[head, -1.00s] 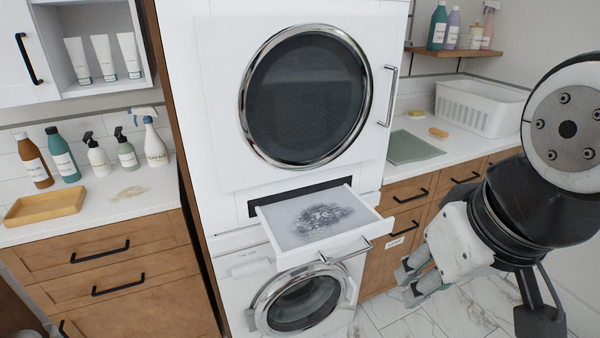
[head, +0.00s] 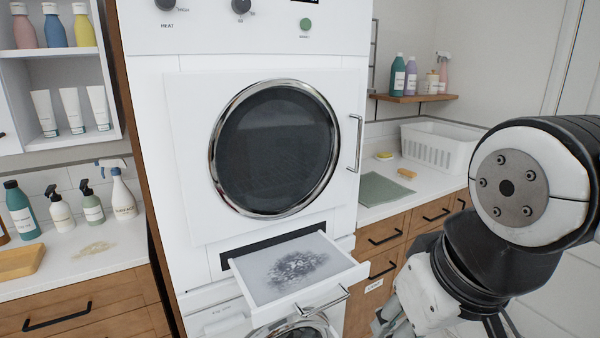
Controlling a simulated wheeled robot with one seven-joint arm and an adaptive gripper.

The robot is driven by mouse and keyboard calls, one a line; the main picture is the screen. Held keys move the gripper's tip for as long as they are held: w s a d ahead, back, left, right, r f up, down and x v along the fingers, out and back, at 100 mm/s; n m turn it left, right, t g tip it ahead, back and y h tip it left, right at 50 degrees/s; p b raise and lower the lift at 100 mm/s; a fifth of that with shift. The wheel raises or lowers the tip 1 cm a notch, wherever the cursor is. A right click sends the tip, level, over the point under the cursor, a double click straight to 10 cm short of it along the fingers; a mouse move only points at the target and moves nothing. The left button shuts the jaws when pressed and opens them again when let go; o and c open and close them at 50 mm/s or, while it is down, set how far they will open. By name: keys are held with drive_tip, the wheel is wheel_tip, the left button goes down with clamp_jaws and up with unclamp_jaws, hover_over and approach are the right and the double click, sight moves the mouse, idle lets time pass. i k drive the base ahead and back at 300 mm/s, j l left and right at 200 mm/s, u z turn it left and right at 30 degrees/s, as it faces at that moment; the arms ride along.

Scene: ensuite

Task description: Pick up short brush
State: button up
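I cannot pick out a short brush for certain. A small orange-tan block (head: 406,173), perhaps a brush or a sponge, lies on the right counter. A small round yellow-and-white item (head: 384,155) lies just behind it. My gripper (head: 388,318) is at the bottom edge, right of the open drawer and well in front of and below the right counter. Its fingers are partly cut off by the frame, and nothing shows held in them.
An open lint drawer (head: 352,268) with grey lint juts out below the dryer door (head: 275,148). On the right counter are a grey-green cloth (head: 385,189) and a white basket (head: 440,147). A shelf with bottles (head: 415,98) hangs above. A wooden tray (head: 20,262) sits on the left counter.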

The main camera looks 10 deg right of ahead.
sight(402, 172)
drive_tip(key=i+l, duration=0.3)
drive_tip(key=l, duration=0.2)
drive_tip(key=i+l+u, duration=0.1)
drive_tip(key=i+l, duration=0.2)
drive_tip(key=l, duration=0.25)
drive_tip(key=i+l+u, duration=0.1)
drive_tip(key=i+l, duration=0.15)
drive_tip(key=l, duration=0.3)
drive_tip(key=i+l, duration=0.25)
drive_tip(key=l, duration=0.3)
drive_tip(key=i+l+u, duration=0.1)
drive_tip(key=i+l, duration=0.15)
drive_tip(key=l, duration=0.3)
drive_tip(key=i+l, duration=0.25)
drive_tip(key=l, duration=0.35)
drive_tip(key=i+l+u, duration=0.15)
drive_tip(key=l, duration=0.4)
drive_tip(key=i+l, duration=0.3)
drive_tip(key=l, duration=0.35)
